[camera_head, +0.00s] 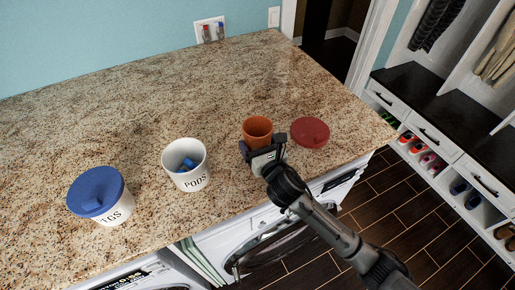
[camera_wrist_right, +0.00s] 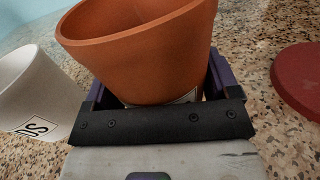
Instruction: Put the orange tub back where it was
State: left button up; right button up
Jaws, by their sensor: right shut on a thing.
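The orange tub (camera_head: 257,127) is upright at the right part of the granite counter, with its open rim facing up. My right gripper (camera_head: 263,150) is shut on it from the front, with a finger on either side. In the right wrist view the tub (camera_wrist_right: 140,50) fills the space between the purple-grey fingers of the gripper (camera_wrist_right: 155,90). Its base is partly hidden behind the black gripper bar, so I cannot tell whether it touches the counter. My left gripper is not in view.
A red disc-shaped lid (camera_head: 310,132) lies just right of the tub. A white PODS tub (camera_head: 186,165) with blue pods inside stands to the left. Farther left is a white canister with a blue lid (camera_head: 96,191). The counter's back (camera_head: 170,95) is clear.

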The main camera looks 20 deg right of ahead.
jog(key=shift+f, duration=1.2)
jog(key=shift+f, duration=0.2)
jog(key=o, duration=1.1)
jog(key=shift+r, duration=0.25)
jog(key=s, duration=1.2)
jog(key=shift+d, duration=0.4)
